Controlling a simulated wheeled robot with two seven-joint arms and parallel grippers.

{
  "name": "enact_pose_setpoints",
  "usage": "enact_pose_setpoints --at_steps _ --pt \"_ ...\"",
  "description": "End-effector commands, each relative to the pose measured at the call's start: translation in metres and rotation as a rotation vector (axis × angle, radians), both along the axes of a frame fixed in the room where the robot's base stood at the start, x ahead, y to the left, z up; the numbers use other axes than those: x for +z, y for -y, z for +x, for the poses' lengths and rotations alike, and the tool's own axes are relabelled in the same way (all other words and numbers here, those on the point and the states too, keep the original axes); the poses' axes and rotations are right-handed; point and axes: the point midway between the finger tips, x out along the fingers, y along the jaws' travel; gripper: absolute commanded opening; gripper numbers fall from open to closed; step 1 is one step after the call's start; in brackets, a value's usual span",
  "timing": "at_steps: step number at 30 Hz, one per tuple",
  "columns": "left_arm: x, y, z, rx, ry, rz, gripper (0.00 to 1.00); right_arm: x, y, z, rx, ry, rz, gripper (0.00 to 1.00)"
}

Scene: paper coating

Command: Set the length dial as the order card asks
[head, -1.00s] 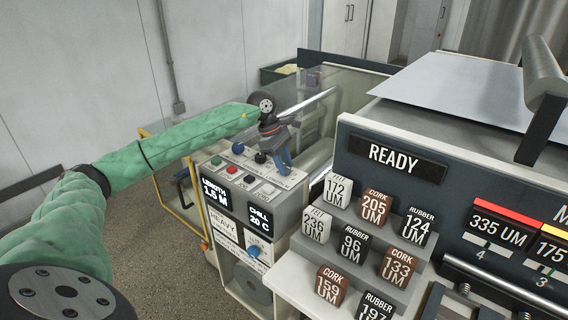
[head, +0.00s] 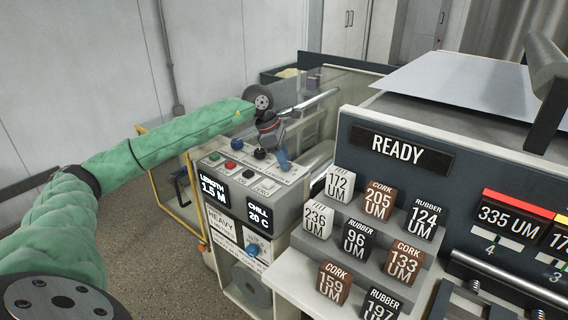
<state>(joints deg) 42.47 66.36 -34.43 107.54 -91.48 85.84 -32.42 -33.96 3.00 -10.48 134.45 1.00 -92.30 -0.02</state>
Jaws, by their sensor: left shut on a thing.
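The control console (head: 291,215) stands left of centre, with several small coloured knobs on its sloped top. Its length display (head: 213,190) reads 1.5 M. The chill display (head: 258,216) beside it reads 20 C. My left gripper (head: 284,163) points down at the console's far right top corner. Its blue fingers are shut on a small control there, which they hide; I cannot read its label. A printed card (head: 222,226) on the console front shows the word HEAVY; its other text is too small to read. My right gripper is not in view.
A stepped rack (head: 395,235) holds several marked blocks, close right of the console. A dark panel behind it has a READY display (head: 398,148). A clear guard (head: 345,92) stands behind the console. Open floor lies to the left.

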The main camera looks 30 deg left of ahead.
Motion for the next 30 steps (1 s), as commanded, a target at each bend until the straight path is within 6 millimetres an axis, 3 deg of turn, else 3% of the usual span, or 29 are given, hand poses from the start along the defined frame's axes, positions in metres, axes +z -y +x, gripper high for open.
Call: enact_pose_setpoints --at_steps 6,9,30 --pt "-0.002 -0.001 0.000 0.066 0.000 0.001 0.08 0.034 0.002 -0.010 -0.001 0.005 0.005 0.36" --pt "-0.002 0.000 0.000 0.094 -0.001 0.001 0.08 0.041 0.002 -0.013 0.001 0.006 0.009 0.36" --pt "-0.002 0.001 -0.002 0.392 0.001 0.000 0.08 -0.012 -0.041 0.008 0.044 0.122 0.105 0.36"
